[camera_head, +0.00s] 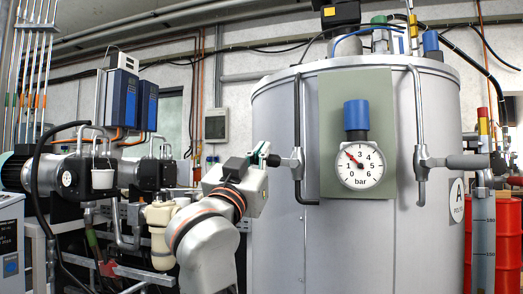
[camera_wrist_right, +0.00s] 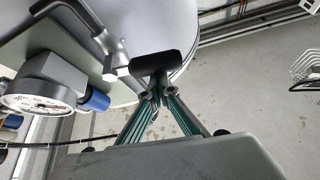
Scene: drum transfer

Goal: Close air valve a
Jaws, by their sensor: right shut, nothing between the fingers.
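A valve with a black handle (camera_head: 274,160) sits on a dark pipe (camera_head: 298,110) at the left of the grey panel on the drum. I see no name on this valve. The handle also shows in the right wrist view (camera_wrist_right: 157,64), sticking out from the grey valve body (camera_wrist_right: 113,58). My right gripper (camera_head: 262,154) is beside the handle's outer end. In the wrist view its green fingers (camera_wrist_right: 153,94) are together, with their tips close to the handle; I cannot tell whether they touch it. Nothing is between them. My left gripper is not in view.
A round gauge (camera_head: 360,165) with a blue knob (camera_head: 356,115) is on the panel. A second valve with a grey lever (camera_head: 458,161) is to its right. The large drum (camera_head: 274,235) carries an A label (camera_head: 457,200). Pumps (camera_head: 75,175) stand at left, a red barrel (camera_head: 507,235) at right.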

